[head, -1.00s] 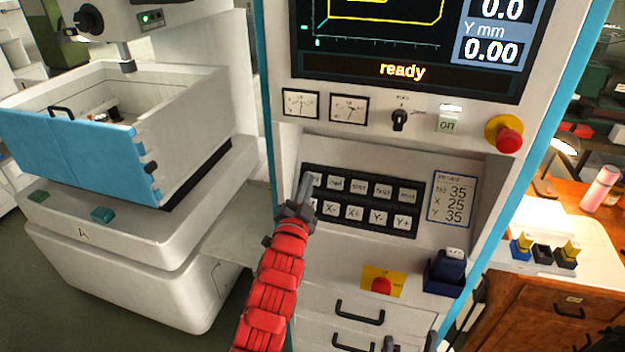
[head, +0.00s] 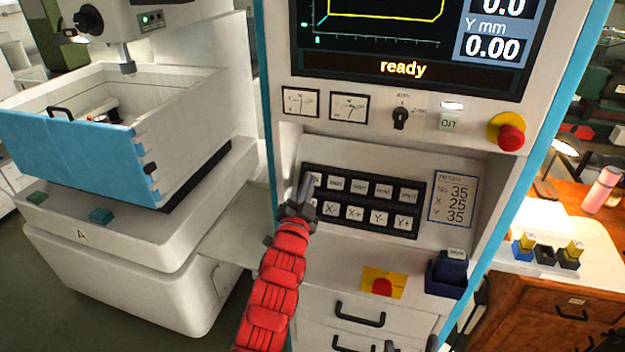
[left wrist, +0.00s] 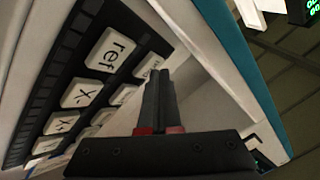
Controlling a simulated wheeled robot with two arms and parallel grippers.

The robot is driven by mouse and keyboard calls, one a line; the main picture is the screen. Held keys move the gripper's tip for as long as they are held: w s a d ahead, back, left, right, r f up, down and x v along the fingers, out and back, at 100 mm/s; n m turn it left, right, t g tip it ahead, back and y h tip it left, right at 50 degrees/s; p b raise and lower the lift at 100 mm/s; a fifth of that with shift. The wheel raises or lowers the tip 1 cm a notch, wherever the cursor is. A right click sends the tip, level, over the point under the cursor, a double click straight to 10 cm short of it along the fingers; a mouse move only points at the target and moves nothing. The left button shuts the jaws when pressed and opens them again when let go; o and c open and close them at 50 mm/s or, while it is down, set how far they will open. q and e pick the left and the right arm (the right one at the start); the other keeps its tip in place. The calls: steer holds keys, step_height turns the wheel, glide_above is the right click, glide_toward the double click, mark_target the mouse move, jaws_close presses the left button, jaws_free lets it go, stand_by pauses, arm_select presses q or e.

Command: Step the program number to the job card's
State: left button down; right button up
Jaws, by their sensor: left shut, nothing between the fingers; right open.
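In the head view the keypad (head: 366,201) is a black panel with two rows of pale keys, on the sloped console. My left gripper (head: 306,183) is shut and empty, its tips at the upper-left key (head: 315,180); I cannot tell whether they touch it. It hides the lower-left key. In the left wrist view the closed fingers (left wrist: 160,85) lie beside keys marked "ref" (left wrist: 110,48) and "X-" (left wrist: 81,93). The job card (head: 453,199) reads No 35, X 25, Y 35. The screen (head: 403,68) says "ready"; its visible part shows no program number. My right gripper (head: 411,346) is open at the bottom edge, mostly cut off.
Above the keypad are two gauges, a rotary switch (head: 401,118), an "on" button (head: 449,121) and a red mushroom button (head: 509,137). Below are a red button on yellow (head: 382,284) and a dark blue holder (head: 446,275). A wooden bench (head: 560,310) stands right.

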arm_select(q)
steer(key=shift+w+f, duration=0.1)
stand_by(0.5)
steer(key=shift+s+a+r, duration=0.2)
steer(key=shift+s+r, duration=0.35)
steer(key=shift+s, duration=0.1)
steer(key=shift+f, duration=0.1)
steer(key=shift+w+d+f+b, duration=0.2)
steer(key=shift+w+b, duration=0.15)
steer(key=shift+b, duration=0.25)
